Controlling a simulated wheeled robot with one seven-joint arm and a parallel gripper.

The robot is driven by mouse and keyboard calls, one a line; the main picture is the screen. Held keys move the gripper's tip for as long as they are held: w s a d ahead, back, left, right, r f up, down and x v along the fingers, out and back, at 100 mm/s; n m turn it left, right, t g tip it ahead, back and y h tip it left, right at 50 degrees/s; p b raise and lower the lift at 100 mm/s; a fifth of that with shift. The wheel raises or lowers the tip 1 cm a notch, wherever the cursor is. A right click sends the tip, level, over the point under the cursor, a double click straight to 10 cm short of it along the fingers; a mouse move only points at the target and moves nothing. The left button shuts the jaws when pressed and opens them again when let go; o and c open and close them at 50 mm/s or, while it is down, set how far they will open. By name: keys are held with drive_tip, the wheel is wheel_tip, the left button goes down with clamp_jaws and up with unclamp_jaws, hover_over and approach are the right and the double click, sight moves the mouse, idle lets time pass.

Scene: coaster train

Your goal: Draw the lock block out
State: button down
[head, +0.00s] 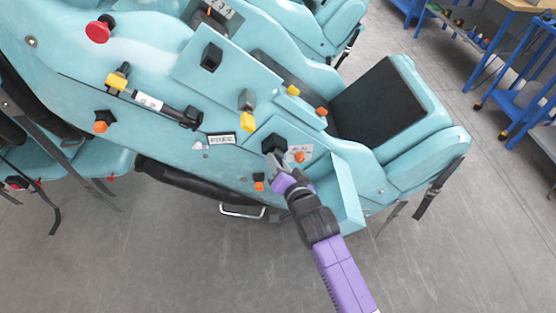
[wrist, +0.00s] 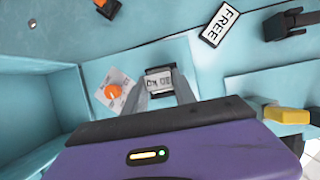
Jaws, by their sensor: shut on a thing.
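The lock block is a small dark block (head: 275,145) on the teal side panel of the train. In the wrist view the block (wrist: 159,80) shows a pale label with dark marks between my fingertips. My gripper (head: 279,166) reaches the panel from below in the head view and is shut on this block. In the wrist view its two grey fingers (wrist: 163,88) stand on either side of it. The block seems to sit at a dark opening in the panel. How deep it sits is hidden.
An orange knob (wrist: 112,91) on a pale plate is close beside the block. A teal open box (head: 347,190) stands right of my gripper. Grey floor lies below.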

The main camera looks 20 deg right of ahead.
drive_tip(key=shift+s+a+p, duration=0.25)
drive_tip(key=shift+s+p, duration=0.05)
drive_tip(key=shift+s, duration=0.5)
drive_tip(key=shift+s+a+p, duration=0.25)
drive_tip(key=shift+s+p, duration=0.05)
drive_tip(key=shift+s, duration=0.45)
drive_tip(key=shift+s+a+p, duration=0.25)
drive_tip(key=shift+s+p, duration=0.05)
drive_tip(key=shift+s, duration=0.5)
drive_tip(key=shift+r, duration=0.1)
drive_tip(key=shift+s+a+p, duration=0.25)
drive_tip(key=shift+s+a, duration=0.05)
drive_tip(key=shift+s, duration=0.65)
drive_tip(key=shift+s+a+p, duration=0.2)
drive_tip(key=shift+s+a, duration=0.1)
drive_tip(key=shift+s, duration=0.65)
drive_tip(key=shift+s+a+p, duration=0.25)
drive_tip(key=shift+s+a, duration=0.05)
drive_tip(key=shift+s, duration=0.65)
